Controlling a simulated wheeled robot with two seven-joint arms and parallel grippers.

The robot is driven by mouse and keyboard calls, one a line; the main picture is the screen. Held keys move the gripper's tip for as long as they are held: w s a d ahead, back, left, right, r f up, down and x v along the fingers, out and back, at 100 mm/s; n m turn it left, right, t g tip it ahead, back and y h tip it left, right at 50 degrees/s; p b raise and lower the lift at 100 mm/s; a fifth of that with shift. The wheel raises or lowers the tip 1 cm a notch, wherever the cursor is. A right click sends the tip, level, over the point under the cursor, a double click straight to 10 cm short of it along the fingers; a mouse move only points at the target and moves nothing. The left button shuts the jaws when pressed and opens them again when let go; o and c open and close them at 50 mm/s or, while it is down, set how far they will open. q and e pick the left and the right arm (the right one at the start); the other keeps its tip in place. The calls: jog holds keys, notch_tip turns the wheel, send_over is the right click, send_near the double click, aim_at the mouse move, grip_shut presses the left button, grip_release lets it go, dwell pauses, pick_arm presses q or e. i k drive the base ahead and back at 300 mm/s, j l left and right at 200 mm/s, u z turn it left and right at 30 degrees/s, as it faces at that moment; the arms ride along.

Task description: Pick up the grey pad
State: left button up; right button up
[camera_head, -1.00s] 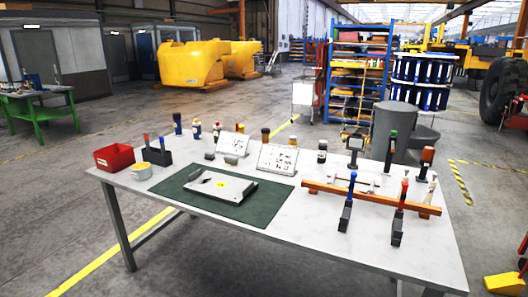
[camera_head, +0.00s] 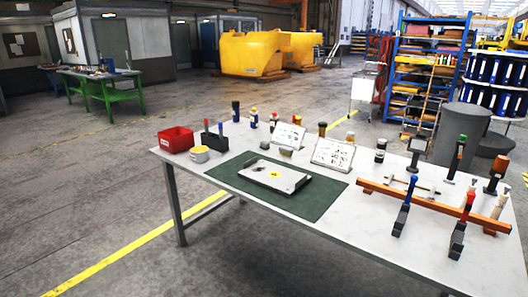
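Neither of my grippers shows in the head view.
The workbench (camera_head: 350,238) carries a red bin (camera_head: 176,140), a pale tub (camera_head: 199,154), white cards (camera_head: 333,154), and a wooden bar (camera_head: 430,204) with clamps at the right. Open floor lies in front and left. A green table (camera_head: 104,88) stands far left.

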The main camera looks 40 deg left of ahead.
aim_at(265, 145)
jog(key=i+j+z, duration=0.1)
jog(key=j, duration=0.4)
jog(key=i+j, duration=0.15)
jog(key=j, duration=0.35)
jog(key=i+j+z, duration=0.15)
jog(key=j, duration=0.35)
jog(key=j+z, duration=0.1)
jog(key=j, duration=0.3)
jog(key=k+j+z, duration=0.1)
jog(key=j, duration=0.35)
jog(key=j+z, duration=0.1)
jog(key=j, duration=0.3)
jog(key=k+j+z, duration=0.1)
jog(key=j, duration=0.3)
jog(key=k+j+z, duration=0.1)
jog(key=j, duration=0.3)
jog(key=k+j, duration=0.15)
jog(key=j, duration=0.2)
jog(key=j+z, duration=0.05)
